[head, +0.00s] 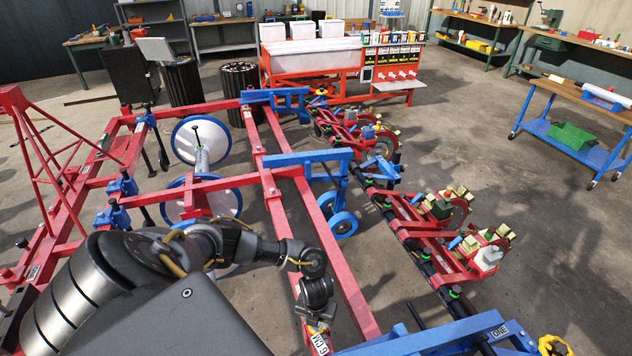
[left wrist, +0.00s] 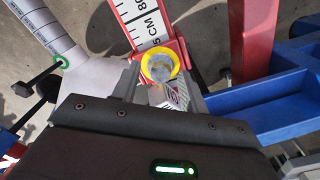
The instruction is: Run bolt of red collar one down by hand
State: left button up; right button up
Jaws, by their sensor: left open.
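In the left wrist view a red collar (left wrist: 181,51) sits across a white bar (left wrist: 138,18) with a centimetre scale. A round bolt head (left wrist: 160,66) with a yellow rim and a grey-blue middle shows at the collar. My left gripper (left wrist: 161,88) is open, with its grey fingers on either side just below the bolt head in the picture. Whether the fingers touch it cannot be told. In the head view my left gripper (head: 318,322) points down at the red frame near the bottom centre, where the collar is mostly hidden. My right gripper is not in view.
A red beam (left wrist: 252,45) and a blue bracket (left wrist: 262,103) stand close right of the gripper. The red planter frame (head: 268,180) fills the middle, with row units (head: 440,210) on its right. A blue part marked ONE (head: 485,328) is at bottom right. Open floor lies further right.

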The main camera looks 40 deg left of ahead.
pick_arm(q)
notch_tip(320, 180, up, 10)
jog(key=p, duration=0.1)
jog(key=shift+r, duration=0.2)
notch_tip(320, 180, up, 11)
jog(key=p, duration=0.4)
dwell(0.4)
jog(key=shift+s+f, duration=0.1)
